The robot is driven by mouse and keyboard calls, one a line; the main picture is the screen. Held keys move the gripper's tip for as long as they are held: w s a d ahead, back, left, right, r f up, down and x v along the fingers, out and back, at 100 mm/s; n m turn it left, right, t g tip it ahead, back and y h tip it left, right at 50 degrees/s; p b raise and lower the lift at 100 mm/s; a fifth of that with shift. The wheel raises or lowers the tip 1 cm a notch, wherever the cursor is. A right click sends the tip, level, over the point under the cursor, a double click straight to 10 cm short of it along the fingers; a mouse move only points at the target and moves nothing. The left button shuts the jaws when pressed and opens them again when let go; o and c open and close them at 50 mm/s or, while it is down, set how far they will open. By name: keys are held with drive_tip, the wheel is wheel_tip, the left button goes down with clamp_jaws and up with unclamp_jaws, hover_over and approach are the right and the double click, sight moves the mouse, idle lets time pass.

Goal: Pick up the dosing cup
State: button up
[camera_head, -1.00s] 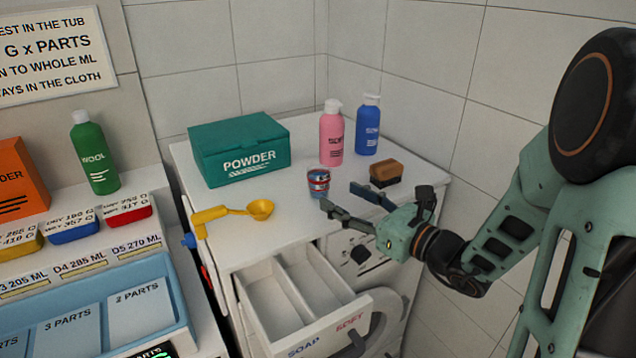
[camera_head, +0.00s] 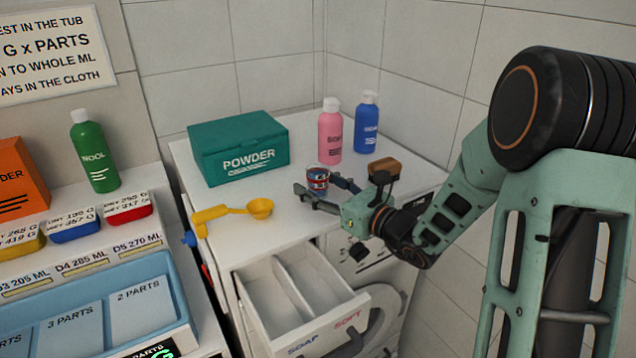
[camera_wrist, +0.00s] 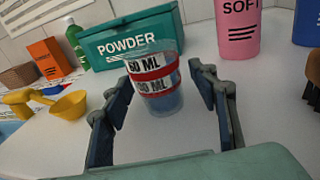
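In the wrist view the cup (camera_wrist: 155,80) is between the far ends of my fingers, with a visible gap on the right and little or none on the left. My gripper (camera_head: 322,190) is open and low over the top, its fingers pointing at the cup from the front right. In the wrist view the open gripper (camera_wrist: 160,105) frames the cup, and contact cannot be told.
A teal powder box (camera_head: 240,148) stands behind left. A yellow scoop (camera_head: 232,212) lies left. Pink (camera_head: 330,135) and blue (camera_head: 367,125) bottles stand behind. An open drawer (camera_head: 300,290) juts out below.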

drive_tip(key=c, duration=1.2)
drive_tip(key=shift+r, duration=0.2)
drive_tip(key=shift+r, duration=0.6)
drive_tip(key=s+d+r, duration=0.2)
drive_tip(key=s+r, duration=0.1)
drive_tip(key=s, duration=0.1)
drive_tip(key=s+d+r, duration=0.3)
drive_tip(key=s+r, duration=0.1)
drive_tip(key=s+d+r, duration=0.2)
drive_tip(key=s+r, duration=0.1)
drive_tip(key=r, duration=0.1)
drive_tip(key=shift+s+d+r, duration=0.25)
drive_tip(key=shift+s+d, duration=0.1)
drive_tip(key=shift+s, duration=0.05)
